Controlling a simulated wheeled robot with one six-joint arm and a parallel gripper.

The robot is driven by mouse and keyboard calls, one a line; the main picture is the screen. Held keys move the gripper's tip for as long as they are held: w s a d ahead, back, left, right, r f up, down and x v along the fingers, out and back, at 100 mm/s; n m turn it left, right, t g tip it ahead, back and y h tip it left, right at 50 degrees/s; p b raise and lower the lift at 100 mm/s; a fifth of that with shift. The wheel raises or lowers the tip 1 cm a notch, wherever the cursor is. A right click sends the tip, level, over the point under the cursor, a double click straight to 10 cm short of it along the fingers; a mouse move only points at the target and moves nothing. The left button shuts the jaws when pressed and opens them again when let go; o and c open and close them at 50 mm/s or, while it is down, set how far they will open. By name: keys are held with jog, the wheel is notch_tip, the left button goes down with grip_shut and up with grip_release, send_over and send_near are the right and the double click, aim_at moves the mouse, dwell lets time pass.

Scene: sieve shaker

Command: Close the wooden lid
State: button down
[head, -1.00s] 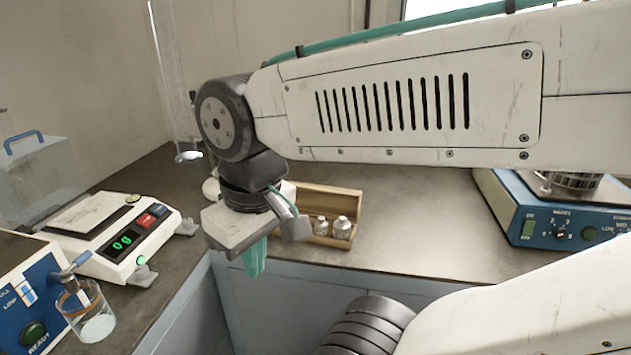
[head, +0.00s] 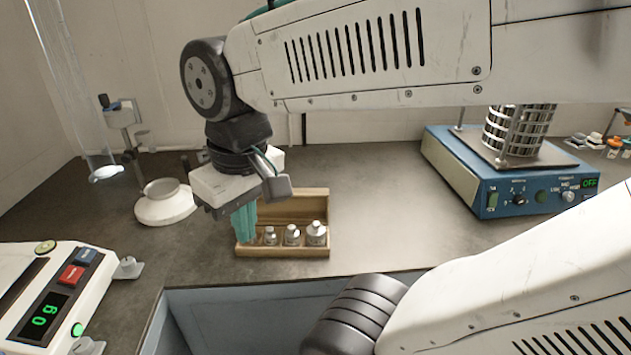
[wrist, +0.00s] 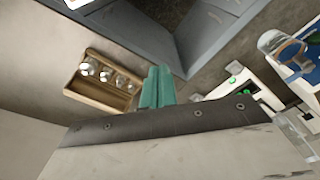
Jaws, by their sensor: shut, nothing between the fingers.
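A small wooden box (head: 283,252) stands on the counter with its top open and several metal weights (head: 292,235) in a row inside. A wooden panel (head: 300,209) at its back looks like the raised lid, though I cannot tell its exact angle. My gripper (head: 246,222) points down with its teal fingers shut and empty. In the head view it overlaps the box's left end; I cannot tell whether it touches. In the wrist view, the fingers (wrist: 157,88) appear beside the box (wrist: 95,98), with a small visible gap.
A balance (head: 50,300) stands at the front left, and a round white base (head: 166,203) left of the box. A blue sieve shaker (head: 505,180) is at the right. The counter between box and shaker is clear. The counter's front edge (head: 300,280) lies just before the box.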

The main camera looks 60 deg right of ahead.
jog(key=w+d+r+m+g, duration=0.15)
jog(key=w+d+m, duration=0.25)
jog(key=w+d, duration=0.7)
jog(key=m, duration=0.3)
send_over(286, 204)
jog(key=w+a, duration=0.2)
jog(key=a, duration=0.6)
notch_tip(286, 204, down, 5)
jog(key=w+d+f+m+y, duration=0.1)
jog(key=d+f+m, duration=0.1)
jog(key=d+f, duration=0.55)
jog(key=w+d+f+m+y, duration=0.15)
jog(key=d+f, duration=0.25)
jog(key=d, duration=0.6)
jog(key=shift+g+h, duration=0.45)
jog(key=f, duration=0.3)
jog(key=s+f, duration=0.1)
jog(key=f, duration=0.5)
jog(key=shift+s+a+f, duration=0.25)
jog(key=shift+a+f, duration=0.1)
jog(key=shift+f, duration=0.05)
jog(key=shift+s+a+r, duration=0.35)
jog(key=shift+a+r, duration=0.25)
jog(key=shift+r, duration=0.1)
jog(key=shift+s+a+r, duration=0.35)
jog(key=shift+a+r, duration=0.2)
jog(key=shift+r, duration=0.15)
jog(key=shift+s+r, duration=0.1)
